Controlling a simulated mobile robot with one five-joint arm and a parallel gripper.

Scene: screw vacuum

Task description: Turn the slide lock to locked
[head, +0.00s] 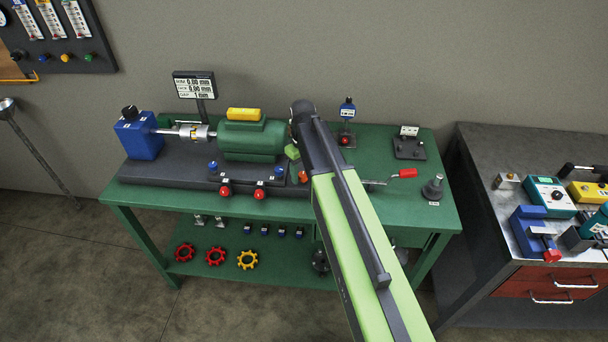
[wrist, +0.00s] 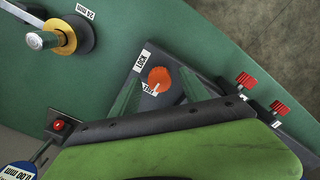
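The slide lock shows in the wrist view as an orange-red round knob (wrist: 159,80) on a dark plate, with a LOCK label on its upper left and a FREE label at its lower left. A small white mark shows near the FREE label; I cannot tell the exact setting. In the head view a small orange knob (head: 303,176) beside my arm appears to be the same one. My light green arm reaches over the green bench from the lower right.
The green bench (head: 420,215) carries a motor (head: 250,140), a blue block (head: 138,135) and a display (head: 194,86). Red knobs (head: 225,190) line its front. A red-handled tool (head: 403,173) lies right of my arm. A grey workbench (head: 500,148) stands at right.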

